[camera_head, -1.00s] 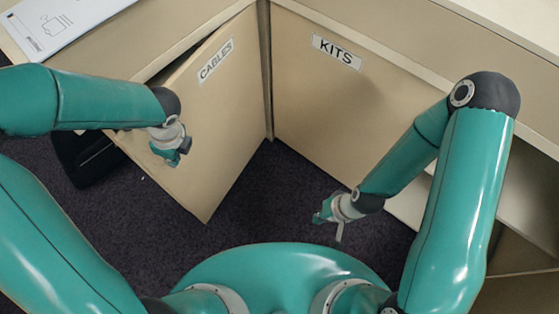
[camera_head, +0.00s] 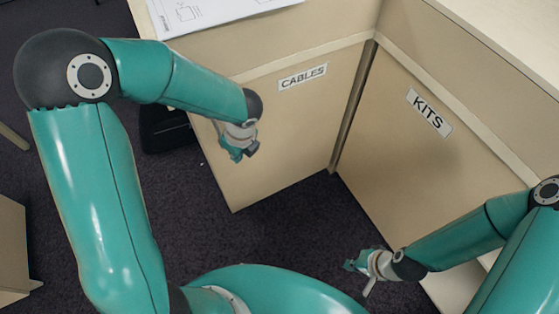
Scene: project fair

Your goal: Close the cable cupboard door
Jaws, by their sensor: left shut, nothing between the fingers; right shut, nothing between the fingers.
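The cable cupboard door (camera_head: 290,130) is the beige panel labelled CABLES (camera_head: 303,76). Its top edge runs along the underside of the counter edge, and no dark gap shows there; it looks shut or nearly so. My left gripper (camera_head: 238,154) is shut and empty in front of the door's left part. I cannot tell whether it touches the panel. My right gripper (camera_head: 358,268) is shut and empty, low over the carpet, apart from both doors.
The KITS door (camera_head: 440,170) meets the cable cupboard at a corner on the right. A printed sheet (camera_head: 205,12) lies on the counter. A black object (camera_head: 165,132) stands on the floor left of the door. Dark carpet (camera_head: 270,235) is free ahead.

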